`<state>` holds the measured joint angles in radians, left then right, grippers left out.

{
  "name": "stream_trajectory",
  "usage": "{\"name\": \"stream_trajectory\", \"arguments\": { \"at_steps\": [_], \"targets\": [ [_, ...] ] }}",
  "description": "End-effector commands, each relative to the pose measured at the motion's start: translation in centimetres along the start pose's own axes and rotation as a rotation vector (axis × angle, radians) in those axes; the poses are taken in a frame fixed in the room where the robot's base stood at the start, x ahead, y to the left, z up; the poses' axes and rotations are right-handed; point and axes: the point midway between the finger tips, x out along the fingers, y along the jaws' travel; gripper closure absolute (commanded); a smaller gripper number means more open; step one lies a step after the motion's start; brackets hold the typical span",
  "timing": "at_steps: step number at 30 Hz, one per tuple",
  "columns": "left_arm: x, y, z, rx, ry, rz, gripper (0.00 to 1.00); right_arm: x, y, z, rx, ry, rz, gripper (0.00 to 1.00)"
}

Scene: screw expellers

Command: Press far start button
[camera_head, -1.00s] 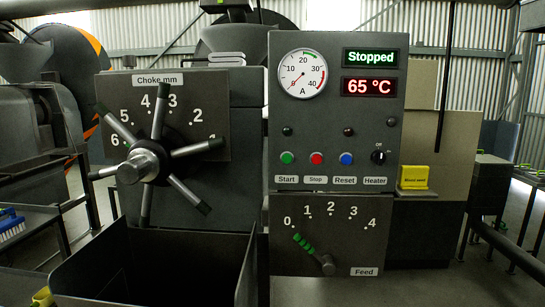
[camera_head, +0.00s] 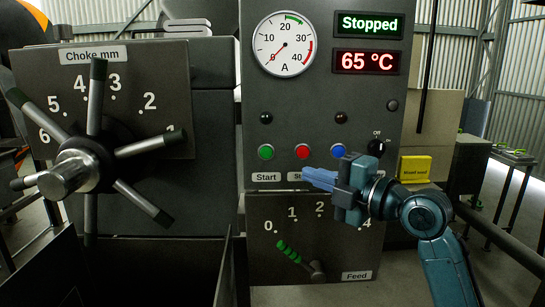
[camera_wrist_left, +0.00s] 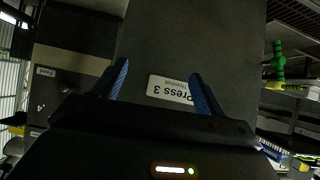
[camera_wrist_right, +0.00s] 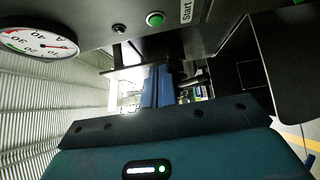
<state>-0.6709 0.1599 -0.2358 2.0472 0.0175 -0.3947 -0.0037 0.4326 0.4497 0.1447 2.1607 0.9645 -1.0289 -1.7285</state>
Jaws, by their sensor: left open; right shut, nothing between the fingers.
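The green start button (camera_head: 265,152) sits on the grey control panel (camera_head: 222,180) above its "Start" label. It also shows in the right wrist view (camera_wrist_right: 155,18) at the top. The red stop button (camera_head: 303,151) and blue reset button (camera_head: 338,151) are to its right. My right gripper (camera_head: 307,178) is shut and empty, its blue fingertips pointing left, below the red button and partly over the "Stop" label. Its fingers are together in the right wrist view (camera_wrist_right: 157,88), apart from the green button.
The display (camera_head: 370,24) reads "Stopped", with 65 °C below. A spoked choke wheel (camera_head: 68,178) juts out at the left. The feed lever (camera_head: 290,252) is below the buttons. The black heater knob (camera_head: 376,147) and a yellow block (camera_head: 415,167) are to the right.

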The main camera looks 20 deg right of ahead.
Motion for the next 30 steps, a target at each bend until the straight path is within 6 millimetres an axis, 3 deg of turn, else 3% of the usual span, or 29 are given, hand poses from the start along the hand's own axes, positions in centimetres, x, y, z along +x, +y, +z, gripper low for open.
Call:
{"name": "stream_trajectory", "arguments": {
  "at_steps": [8,20,24,30],
  "targets": [
    [-0.5,0.0,-0.5,-0.001,-0.008,-0.001,0.28,2.1,0.2,0.0,0.008,0.001,0.001,1.00],
    [-1.3,-0.9,-0.8,-0.019,-0.055,-0.035,0.28,10.6,0.3,-0.1,0.009,0.002,0.000,1.00],
    [-1.4,-1.0,-0.9,-0.014,-0.063,-0.036,0.28,11.8,0.2,1.7,0.007,-0.001,-0.001,1.00],
    [-1.4,-1.1,-0.8,-0.005,-0.070,-0.036,0.28,12.8,0.0,2.7,0.003,0.000,0.000,1.00]
  ]
}}
